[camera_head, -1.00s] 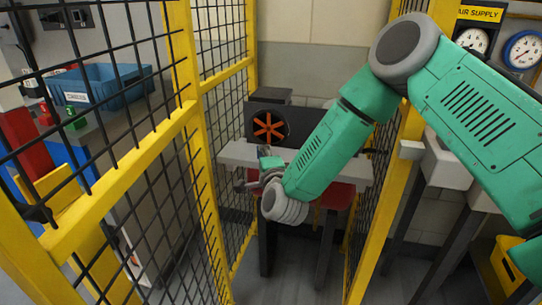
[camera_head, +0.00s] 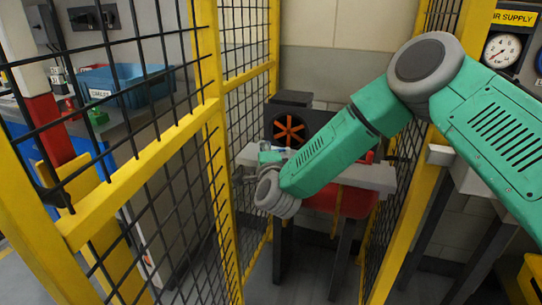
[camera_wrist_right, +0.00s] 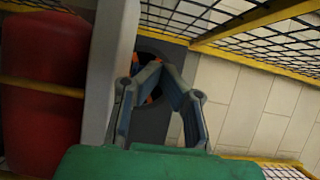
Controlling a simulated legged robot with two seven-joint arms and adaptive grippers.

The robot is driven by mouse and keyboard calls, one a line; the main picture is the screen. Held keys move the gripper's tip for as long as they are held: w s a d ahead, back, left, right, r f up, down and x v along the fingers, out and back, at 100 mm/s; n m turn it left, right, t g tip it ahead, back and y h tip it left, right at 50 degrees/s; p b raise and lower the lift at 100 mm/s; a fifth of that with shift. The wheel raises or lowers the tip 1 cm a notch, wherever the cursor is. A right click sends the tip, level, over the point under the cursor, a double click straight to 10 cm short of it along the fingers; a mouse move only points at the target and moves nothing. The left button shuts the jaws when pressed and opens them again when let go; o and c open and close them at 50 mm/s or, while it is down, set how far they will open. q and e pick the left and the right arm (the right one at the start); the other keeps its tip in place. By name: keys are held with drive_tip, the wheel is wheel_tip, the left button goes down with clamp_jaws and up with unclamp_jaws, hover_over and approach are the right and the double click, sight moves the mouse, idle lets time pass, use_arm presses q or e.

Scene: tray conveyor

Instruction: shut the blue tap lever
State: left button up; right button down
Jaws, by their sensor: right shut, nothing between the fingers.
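I cannot make out a blue tap lever in either view. My right gripper (camera_head: 242,178) is at the left end of a pale grey beam, in front of a dark box with an orange-bladed fan (camera_head: 289,130). Its own wrist partly hides it in the head view. My left gripper is not in view.
Yellow-framed mesh fences (camera_head: 213,130) stand close on both sides of my right arm. Red containers (camera_wrist_right: 40,95) sit below the beam. A blue crate (camera_head: 125,85) is beyond the left fence. An air supply panel with a gauge (camera_head: 502,49) is at the far right.

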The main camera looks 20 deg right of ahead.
drive_tip(key=shift+w+a+b, duration=0.2)
drive_tip(key=shift+w+b, duration=0.1)
drive_tip(key=shift+w, duration=0.6)
drive_tip(key=shift+w+d, duration=0.1)
drive_tip(key=shift+w, duration=0.65)
drive_tip(key=shift+s, duration=0.5)
drive_tip(key=v, duration=1.1)
